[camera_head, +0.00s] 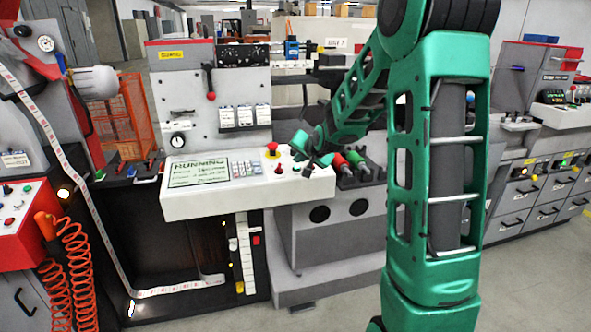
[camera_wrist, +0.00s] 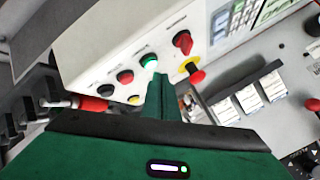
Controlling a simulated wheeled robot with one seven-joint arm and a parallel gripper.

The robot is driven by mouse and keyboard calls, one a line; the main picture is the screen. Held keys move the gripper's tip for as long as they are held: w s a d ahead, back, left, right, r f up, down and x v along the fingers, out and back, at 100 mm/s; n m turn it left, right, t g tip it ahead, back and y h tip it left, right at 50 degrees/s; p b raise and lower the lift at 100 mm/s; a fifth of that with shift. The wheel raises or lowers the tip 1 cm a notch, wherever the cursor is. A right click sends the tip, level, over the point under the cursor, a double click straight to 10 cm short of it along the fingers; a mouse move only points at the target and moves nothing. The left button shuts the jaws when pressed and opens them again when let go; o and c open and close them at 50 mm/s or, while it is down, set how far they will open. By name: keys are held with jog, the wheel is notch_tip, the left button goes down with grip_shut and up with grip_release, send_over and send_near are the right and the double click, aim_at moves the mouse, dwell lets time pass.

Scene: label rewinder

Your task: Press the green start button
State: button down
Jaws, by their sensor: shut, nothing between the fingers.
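The green start button (camera_wrist: 148,61) sits on the white control panel, which also shows in the head view (camera_head: 250,200). In the wrist view it lies just beyond the tip of my gripper (camera_wrist: 159,78). The green fingers are shut together and empty. The fingertip is very close to the button; I cannot tell if it touches. In the head view my gripper (camera_head: 302,147) is over the panel's right end and hides part of it. The panel's screen (camera_head: 197,171) reads RUNNING.
A red rotary switch (camera_wrist: 182,41) and a red emergency stop on a yellow base (camera_wrist: 192,72) are beside the button.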

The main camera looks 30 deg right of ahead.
jog(key=r, duration=0.5)
jog(key=shift+s+a, duration=0.15)
jog(key=shift+s, duration=0.2)
dwell(0.8)
jog(key=s+a+f+n+g, duration=0.1)
jog(key=s+a+f+g, duration=0.1)
jog(key=s, duration=1.3)
jog(key=s+a+f+n+g+y, duration=0.1)
jog(key=s+g, duration=0.4)
jog(key=s, duration=1)
jog(key=s+a+f+n+g+y, duration=0.1)
jog(key=s+a+f+n+g, duration=0.1)
jog(key=s, duration=1.3)
jog(key=shift+a+f+n+g, duration=0.35)
jog(key=shift+a+g, duration=0.55)
jog(key=shift+a, duration=0.35)
